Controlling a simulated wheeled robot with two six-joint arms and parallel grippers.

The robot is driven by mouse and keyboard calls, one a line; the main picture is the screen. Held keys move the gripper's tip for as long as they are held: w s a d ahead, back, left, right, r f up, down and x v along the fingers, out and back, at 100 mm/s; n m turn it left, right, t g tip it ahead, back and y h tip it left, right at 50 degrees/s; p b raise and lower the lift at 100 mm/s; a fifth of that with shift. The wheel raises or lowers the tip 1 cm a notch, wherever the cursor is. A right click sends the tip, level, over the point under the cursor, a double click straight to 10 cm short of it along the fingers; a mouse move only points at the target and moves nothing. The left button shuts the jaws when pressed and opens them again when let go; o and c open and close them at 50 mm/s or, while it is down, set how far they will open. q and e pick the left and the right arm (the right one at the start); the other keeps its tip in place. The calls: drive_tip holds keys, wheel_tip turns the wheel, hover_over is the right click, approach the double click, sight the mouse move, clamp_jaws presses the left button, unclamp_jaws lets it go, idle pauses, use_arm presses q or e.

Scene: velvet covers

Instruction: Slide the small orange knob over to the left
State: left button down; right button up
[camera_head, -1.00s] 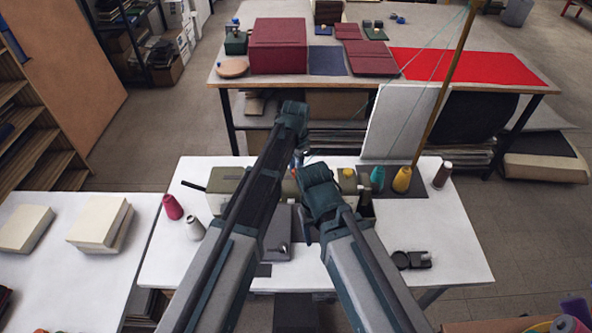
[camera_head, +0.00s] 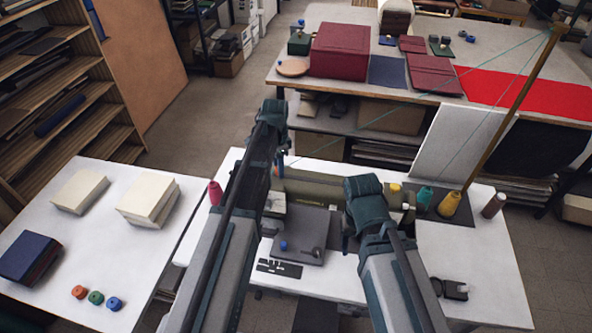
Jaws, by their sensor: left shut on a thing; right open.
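A small orange-and-blue spot (camera_head: 281,169) shows on the far side of the olive-grey machine (camera_head: 322,182), at the tip of my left gripper (camera_head: 279,155). I take the orange part for the knob, but it is tiny and mostly covered. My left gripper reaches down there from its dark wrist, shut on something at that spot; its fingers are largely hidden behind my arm. My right gripper (camera_head: 349,238) is open, pointing down over the near right part of the machine, apart from the orange spot. Its fingers are partly hidden by its wrist.
A grey plate (camera_head: 300,232) with a blue knob lies in front of the machine.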

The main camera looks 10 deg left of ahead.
use_arm(q)
drive_tip(key=shift+a, duration=0.8)
drive_tip(key=c, duration=0.6)
unclamp_jaws()
drive_tip(key=shift+r, duration=0.2)
wheel_tip(320, 180, up, 14)
drive_tip(key=p, duration=1.4)
drive_tip(key=shift+f, duration=0.25)
